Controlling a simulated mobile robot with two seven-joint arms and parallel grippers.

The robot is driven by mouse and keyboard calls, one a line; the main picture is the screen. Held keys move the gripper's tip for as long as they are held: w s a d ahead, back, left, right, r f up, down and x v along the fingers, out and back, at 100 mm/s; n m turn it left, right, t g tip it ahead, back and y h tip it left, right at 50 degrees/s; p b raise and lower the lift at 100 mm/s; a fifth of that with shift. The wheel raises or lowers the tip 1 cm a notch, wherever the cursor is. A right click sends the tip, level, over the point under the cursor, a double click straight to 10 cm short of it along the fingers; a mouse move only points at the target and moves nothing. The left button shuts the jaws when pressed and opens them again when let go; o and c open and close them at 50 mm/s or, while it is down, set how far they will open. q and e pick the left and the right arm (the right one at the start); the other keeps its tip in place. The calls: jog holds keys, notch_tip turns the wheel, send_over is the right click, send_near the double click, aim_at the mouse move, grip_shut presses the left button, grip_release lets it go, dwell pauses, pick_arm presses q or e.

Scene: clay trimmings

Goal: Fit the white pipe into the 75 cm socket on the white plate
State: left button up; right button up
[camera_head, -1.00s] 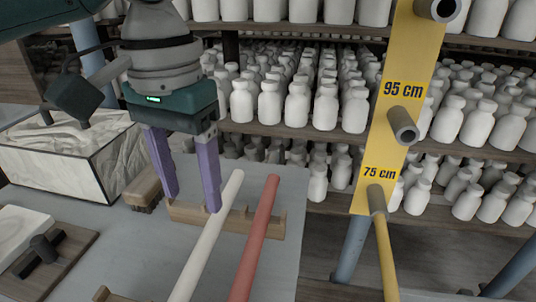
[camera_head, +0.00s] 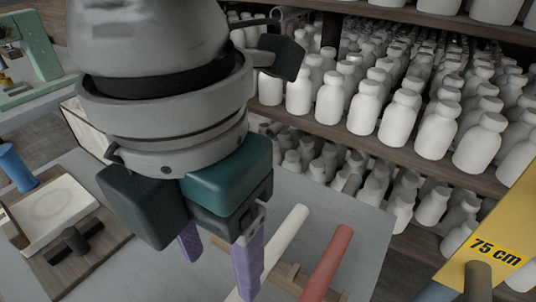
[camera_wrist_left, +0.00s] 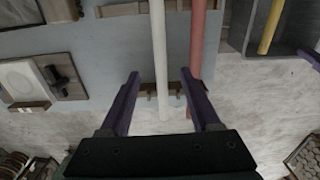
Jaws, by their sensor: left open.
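My left gripper (camera_head: 218,264) hangs open and empty over the table, fingers pointing down. The white pipe (camera_head: 287,236) lies on the table, its near part hidden behind the gripper. In the left wrist view the white pipe (camera_wrist_left: 160,45) runs lengthwise between the two open fingertips (camera_wrist_left: 160,78), not gripped; the height gap is hard to judge. The plate with the 75 cm label (camera_head: 497,249) is yellow; a grey socket (camera_head: 478,281) shows below the label, cut by the frame edge. I see no white plate.
A red pipe (camera_head: 327,266) lies close to the right of the white one, on the notched wooden rack (camera_head: 288,279). A yellow pipe (camera_wrist_left: 271,25) shows in the left wrist view. A board with a white slab (camera_head: 52,215) is at the left. Shelves of white bottles stand behind.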

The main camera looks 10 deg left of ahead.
pick_arm(q)
jog(key=shift+f, duration=0.4)
notch_tip(320, 180, down, 9)
jog(key=shift+f+b, duration=0.1)
jog(key=shift+b, duration=0.75)
grip_shut()
